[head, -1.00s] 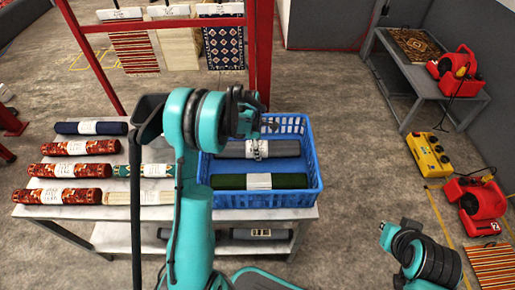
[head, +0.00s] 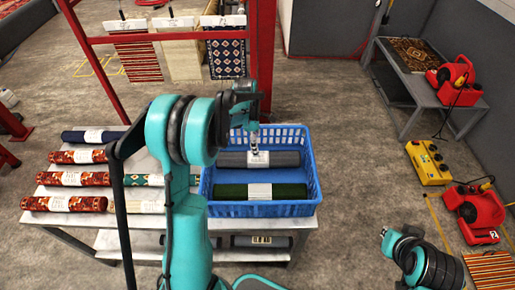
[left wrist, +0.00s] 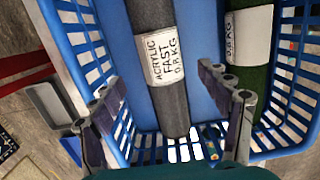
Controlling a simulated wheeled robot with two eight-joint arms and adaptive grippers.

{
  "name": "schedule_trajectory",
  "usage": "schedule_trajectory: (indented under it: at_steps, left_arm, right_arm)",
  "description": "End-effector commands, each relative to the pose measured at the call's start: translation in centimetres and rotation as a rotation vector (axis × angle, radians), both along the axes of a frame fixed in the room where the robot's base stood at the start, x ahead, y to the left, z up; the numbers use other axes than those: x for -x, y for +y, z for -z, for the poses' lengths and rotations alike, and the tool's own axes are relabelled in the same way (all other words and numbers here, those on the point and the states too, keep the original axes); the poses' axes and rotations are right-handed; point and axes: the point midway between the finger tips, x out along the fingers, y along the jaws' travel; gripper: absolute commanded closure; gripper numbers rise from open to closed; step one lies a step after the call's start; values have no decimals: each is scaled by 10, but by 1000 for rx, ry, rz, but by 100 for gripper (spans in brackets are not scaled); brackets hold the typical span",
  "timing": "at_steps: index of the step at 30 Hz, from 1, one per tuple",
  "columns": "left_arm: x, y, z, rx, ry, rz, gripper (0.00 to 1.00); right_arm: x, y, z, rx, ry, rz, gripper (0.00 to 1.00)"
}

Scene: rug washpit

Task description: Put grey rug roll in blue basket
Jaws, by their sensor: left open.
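The grey rug roll (head: 285,158), with a white paper band, lies in the far part of the blue basket (head: 318,180). In the left wrist view the grey roll (left wrist: 175,112) shows its label, "ACRYLIC FAST 0.8 KG", and lies on the floor of the basket (left wrist: 72,45). My left gripper (head: 254,147) is above the roll's band in the head view. In the left wrist view its fingers (left wrist: 170,98) are spread wide, one on each side of the roll, with nothing held.
A dark green roll (head: 230,191) lies beside the grey one in the basket. Several patterned rolls (head: 75,179) lie on the table left of the basket. A dark roll (head: 245,241) lies on the lower shelf. Red posts (head: 265,60) stand behind the table.

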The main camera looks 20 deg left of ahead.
Motion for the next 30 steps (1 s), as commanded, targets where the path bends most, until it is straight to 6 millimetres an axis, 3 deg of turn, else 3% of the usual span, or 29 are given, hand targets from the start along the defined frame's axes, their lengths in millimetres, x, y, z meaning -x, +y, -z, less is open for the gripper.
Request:
schedule_trajectory:
  at_steps: [7, 11, 15, 21, 25, 30]
  left_arm:
    - [5, -2, -28, -8, -17, 43, 24]
    - [23, -18, -57, -44, -83, 223, 24]
    - [58, -43, -97, -127, -195, 545, 24]
    - [117, -74, -133, -292, -337, 1032, 24]
    - [157, -91, -141, -426, -407, 1344, 24]
    - [196, -105, -137, -599, -461, 1683, 24]
  right_arm:
    - [0, 0, -6, 0, 0, 0, 100]
    - [0, 0, -6, 0, 0, 0, 100]
    - [0, 0, -6, 0, 0, 0, 100]
    - [0, 0, -6, 0, 0, 0, 100]
    - [0, 0, -6, 0, 0, 0, 100]
    - [0, 0, -6, 0, 0, 0, 100]
